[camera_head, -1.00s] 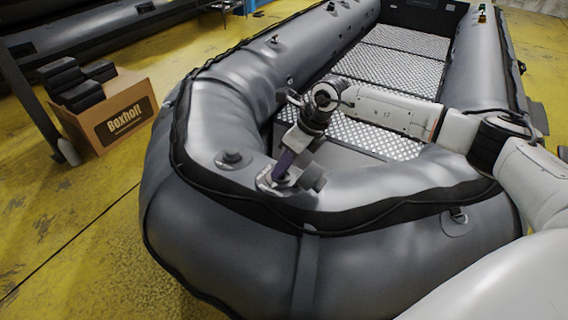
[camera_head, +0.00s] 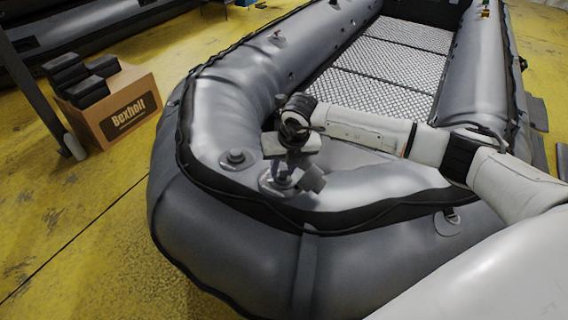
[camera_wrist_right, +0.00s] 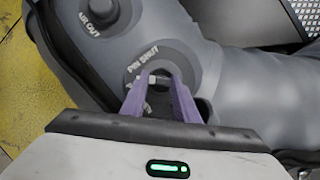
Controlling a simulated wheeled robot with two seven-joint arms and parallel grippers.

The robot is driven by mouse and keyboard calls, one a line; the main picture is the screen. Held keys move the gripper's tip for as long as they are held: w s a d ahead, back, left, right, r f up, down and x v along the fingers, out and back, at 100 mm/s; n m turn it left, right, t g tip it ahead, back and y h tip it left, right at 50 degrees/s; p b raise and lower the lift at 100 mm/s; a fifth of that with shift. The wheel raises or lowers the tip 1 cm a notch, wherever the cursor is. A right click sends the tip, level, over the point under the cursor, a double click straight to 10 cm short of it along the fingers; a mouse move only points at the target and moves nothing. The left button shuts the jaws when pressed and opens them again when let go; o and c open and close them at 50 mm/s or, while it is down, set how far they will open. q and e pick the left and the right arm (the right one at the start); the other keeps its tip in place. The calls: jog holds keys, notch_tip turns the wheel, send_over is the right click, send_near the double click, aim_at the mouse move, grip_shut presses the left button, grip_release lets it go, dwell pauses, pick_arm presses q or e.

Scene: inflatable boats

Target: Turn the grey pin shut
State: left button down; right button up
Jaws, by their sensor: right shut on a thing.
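The grey pin (camera_wrist_right: 155,80) sits in a round valve fitting on the bow tube of the grey inflatable boat. Raised letters reading "PIN SHUT" show on the fitting (camera_wrist_right: 147,58). In the head view the fitting (camera_head: 268,184) is partly hidden by my right gripper (camera_head: 282,172). The gripper points down onto it from above. In the wrist view the purple fingers (camera_wrist_right: 160,97) are shut on the pin, one on each side. Most of the pin is hidden between them, so its turn angle cannot be told. My left gripper is not in view.
Another round valve (camera_head: 235,160), lettered "AIR OUT" in the wrist view (camera_wrist_right: 97,12), lies to the left. A cardboard box (camera_head: 120,108) with black blocks stands on the yellow floor, clear of the arm.

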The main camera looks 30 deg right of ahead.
jog(key=m, duration=0.2)
jog(key=m+h, duration=0.1)
jog(key=m, duration=0.1)
jog(key=shift+w+a+g+h, duration=0.15)
jog(key=shift+w+g+h, duration=0.05)
jog(key=shift+g+h, duration=0.1)
jog(key=shift+w+m+g+h, duration=0.1)
jog(key=shift+m+g+h, duration=0.2)
jog(key=shift+m, duration=0.8)
jog(key=shift+w+m+g+h, duration=0.15)
jog(key=shift+m+g, duration=0.25)
jog(key=shift+m, duration=0.7)
jog(key=shift+s, duration=0.1)
jog(key=o, duration=1.1)
jog(key=shift+c, duration=0.2)
jog(key=v, duration=1)
jog(key=shift+r, duration=0.2)
jog(key=shift+s+a+f, duration=0.1)
